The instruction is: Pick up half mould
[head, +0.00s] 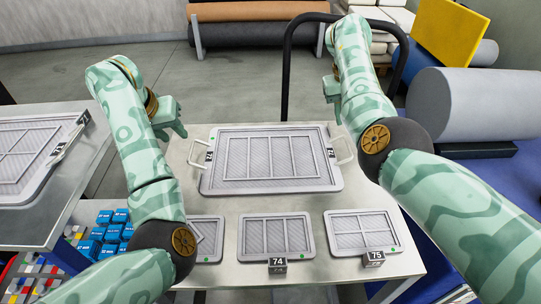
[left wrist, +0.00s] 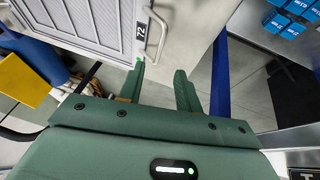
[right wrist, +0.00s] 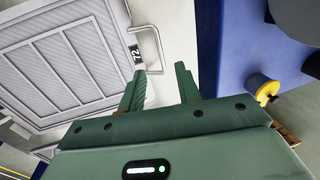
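The half mould (head: 215,180) is a large grey ribbed plate with a raised frame, a pale handle at each side and "72" labels. It lies flat on the table. My left gripper (head: 176,131) is open and empty above and beyond its left handle (head: 196,152). In the left wrist view the fingers (left wrist: 160,85) are apart, with the handle (left wrist: 156,38) ahead of them. My right gripper (right wrist: 160,85) is open and empty near the right handle (right wrist: 152,42); its own arm partly hides it in the head view.
Another framed plate (head: 25,190) lies on the left table. Blue boxes (head: 112,232) sit below it. A dark hooped rail (head: 287,70) rises behind the table.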

